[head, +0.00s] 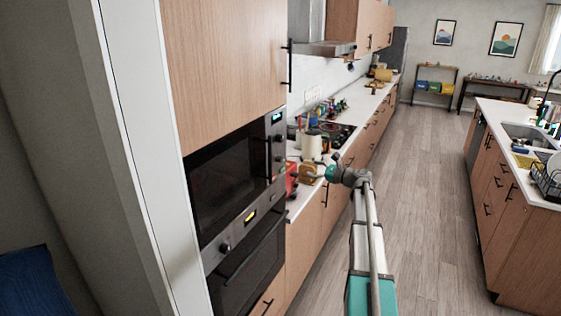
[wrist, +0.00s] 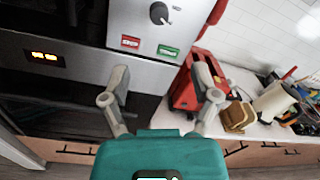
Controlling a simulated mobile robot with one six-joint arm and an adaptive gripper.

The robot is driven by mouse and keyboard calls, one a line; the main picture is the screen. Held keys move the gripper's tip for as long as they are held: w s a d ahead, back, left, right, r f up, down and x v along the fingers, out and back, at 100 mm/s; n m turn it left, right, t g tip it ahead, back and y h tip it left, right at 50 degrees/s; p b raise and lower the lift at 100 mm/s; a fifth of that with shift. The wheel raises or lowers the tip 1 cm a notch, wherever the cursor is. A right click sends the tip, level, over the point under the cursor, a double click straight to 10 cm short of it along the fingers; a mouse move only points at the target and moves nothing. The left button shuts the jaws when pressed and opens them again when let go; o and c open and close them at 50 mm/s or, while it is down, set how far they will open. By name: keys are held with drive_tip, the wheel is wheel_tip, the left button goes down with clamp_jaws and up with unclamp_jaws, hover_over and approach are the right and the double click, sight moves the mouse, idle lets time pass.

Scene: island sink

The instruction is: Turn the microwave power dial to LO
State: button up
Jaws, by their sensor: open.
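The built-in microwave (head: 228,180) stands in the tall wood cabinet at left in the head view, its dark door shut. In the wrist view, a round black dial (wrist: 159,13) sits on the silver panel at the top edge, above a red STOP button (wrist: 130,42) and a green button (wrist: 168,50). The dial's markings are too small to read, so its setting cannot be told. My gripper (wrist: 160,74) is open and empty, its fingers apart below the dial and buttons. In the head view my gripper (head: 318,168) is right of the microwave, by the counter.
An oven (head: 248,262) with a lit orange display sits below the microwave. A red toaster (wrist: 187,88) with bread (wrist: 236,117) beside it stands on the counter close to my right finger. A cooktop and jars lie further back. The floor (head: 425,160) right of the counter is clear.

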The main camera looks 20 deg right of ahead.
sight(282, 160)
drive_tip(key=shift+a, duration=0.1)
drive_tip(key=x, duration=1.3)
drive_tip(key=shift+w+a, duration=0.2)
drive_tip(key=shift+w, duration=0.15)
drive_tip(key=c, duration=1.1)
drive_tip(key=shift+a, duration=0.5)
drive_tip(key=shift+d+f, duration=0.1)
drive_tip(key=shift+d, duration=0.3)
